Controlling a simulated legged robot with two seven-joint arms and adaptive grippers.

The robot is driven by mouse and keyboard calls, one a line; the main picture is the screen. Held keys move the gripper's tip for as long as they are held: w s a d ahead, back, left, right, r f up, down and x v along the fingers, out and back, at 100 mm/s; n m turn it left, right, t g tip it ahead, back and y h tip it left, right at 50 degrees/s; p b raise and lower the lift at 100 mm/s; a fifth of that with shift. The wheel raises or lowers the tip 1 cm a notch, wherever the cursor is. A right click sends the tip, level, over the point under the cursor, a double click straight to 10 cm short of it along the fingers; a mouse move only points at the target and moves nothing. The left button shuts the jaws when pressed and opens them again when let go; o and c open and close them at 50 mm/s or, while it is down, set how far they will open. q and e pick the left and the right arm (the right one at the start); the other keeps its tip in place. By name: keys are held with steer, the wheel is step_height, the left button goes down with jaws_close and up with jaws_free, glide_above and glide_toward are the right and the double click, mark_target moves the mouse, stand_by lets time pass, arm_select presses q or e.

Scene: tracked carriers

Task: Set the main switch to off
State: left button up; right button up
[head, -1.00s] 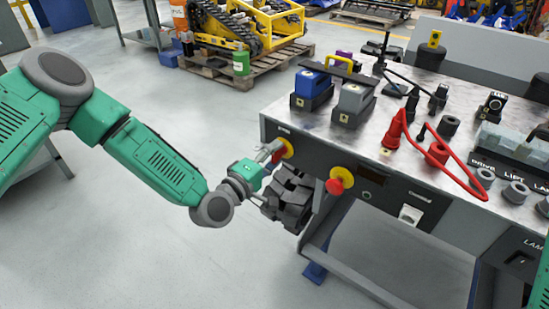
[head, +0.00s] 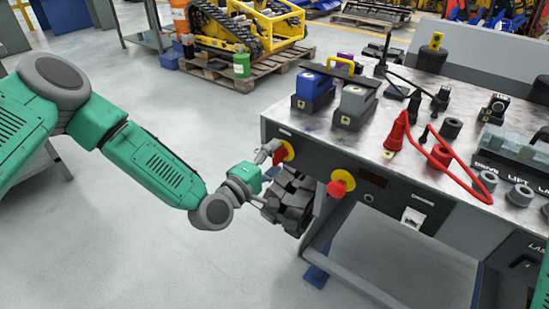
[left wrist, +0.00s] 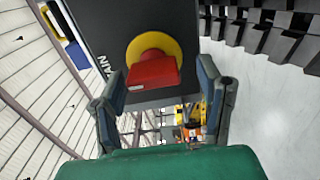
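The main switch (head: 287,150) is a red handle on a round yellow plate, on the left end of the bench's front panel. In the left wrist view the red handle (left wrist: 153,73) faces me, with the cut-off letters "AIN" beside it. My left gripper (head: 268,151) is at the switch. In the left wrist view its two fingers (left wrist: 161,90) stand apart on either side of the handle, and the gripper is open. Whether a fingertip touches the handle I cannot tell. My right gripper is not in view.
A red mushroom button (head: 337,188) on a yellow plate sits on the panel to the right. A dark ribbed track (head: 291,203) lies close beneath my left gripper. Blue and grey boxes (head: 352,104) and a red cable (head: 456,150) are on the bench top.

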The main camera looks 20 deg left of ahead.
arm_select(q)
steer(key=shift+s+r, duration=0.1)
steer(key=v, duration=1.1)
steer(key=shift+s+a, duration=0.15)
steer(key=shift+s, duration=0.25)
steer(key=s+d+f+m+g+p, duration=0.45)
steer(key=s+f+m+g, duration=0.55)
steer(key=s, duration=0.3)
steer(key=s+a+f+m+g+y, duration=0.1)
steer(key=s+a+m+g+y, duration=0.1)
steer(key=s+a, duration=0.3)
steer(key=s+a+f+m+g+y+p, duration=0.1)
steer(key=s+a+f+m+g+y, duration=0.1)
steer(key=s+a+g+y, duration=0.2)
steer(key=s+a, duration=0.2)
steer(key=s, duration=0.1)
steer(key=shift+s+a+m, duration=0.2)
steer(key=shift+s+m, duration=0.1)
steer(key=shift+s, duration=0.1)
